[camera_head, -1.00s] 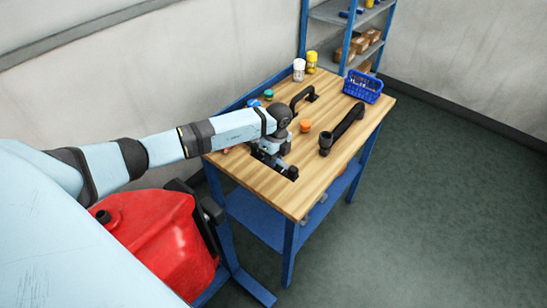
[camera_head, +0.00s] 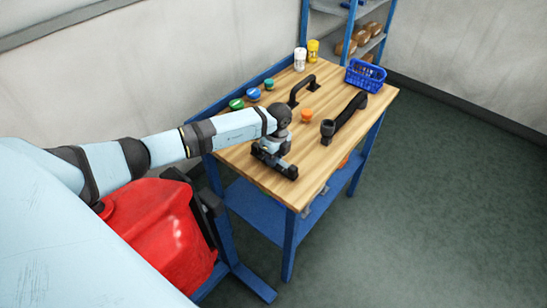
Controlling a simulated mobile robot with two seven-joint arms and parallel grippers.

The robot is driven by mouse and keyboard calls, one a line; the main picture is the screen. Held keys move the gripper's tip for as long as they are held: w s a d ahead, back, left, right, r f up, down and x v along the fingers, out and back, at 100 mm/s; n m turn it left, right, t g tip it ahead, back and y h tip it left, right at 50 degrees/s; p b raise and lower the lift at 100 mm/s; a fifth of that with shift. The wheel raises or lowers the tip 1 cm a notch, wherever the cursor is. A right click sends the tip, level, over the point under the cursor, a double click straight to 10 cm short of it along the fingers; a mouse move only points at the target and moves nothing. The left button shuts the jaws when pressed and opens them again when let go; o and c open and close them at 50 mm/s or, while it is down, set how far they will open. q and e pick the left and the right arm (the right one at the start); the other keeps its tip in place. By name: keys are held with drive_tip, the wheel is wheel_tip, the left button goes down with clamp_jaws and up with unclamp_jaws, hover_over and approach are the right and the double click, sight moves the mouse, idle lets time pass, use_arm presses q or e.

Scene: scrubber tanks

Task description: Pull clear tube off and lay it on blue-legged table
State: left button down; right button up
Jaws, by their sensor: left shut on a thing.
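The blue-legged table (camera_head: 240,156) with a wooden top stands ahead of my base. My left gripper (camera_head: 276,164) comes in from the left, pointing down over the near left part of the table top. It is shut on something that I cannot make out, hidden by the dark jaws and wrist. I cannot make out a clear tube anywhere in view. Whether the gripper touches the table top is hard to tell. My right gripper is not in view.
On the table are a black hose (camera_head: 347,117), a black handle (camera_head: 300,88), an orange cap (camera_head: 306,115), a green cap (camera_head: 237,104), a blue basket (camera_head: 366,75) and two bottles (camera_head: 300,59). A red tank (camera_head: 160,232) stands below my arm.

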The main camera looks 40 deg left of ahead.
use_arm(q)
drive_tip(key=shift+f+b, duration=0.3)
drive_tip(key=shift+f, duration=0.3)
drive_tip(key=shift+r, duration=0.15)
idle(0.7)
drive_tip(key=c, duration=0.5)
unclamp_jaws()
drive_tip(key=shift+w+r+p, duration=0.15)
drive_tip(key=shift+r+p, duration=0.8)
drive_tip(key=shift+r, duration=0.2)
drive_tip(key=shift+w+r+p, duration=0.1)
drive_tip(key=shift+r+p, duration=0.85)
drive_tip(key=shift+r, duration=0.15)
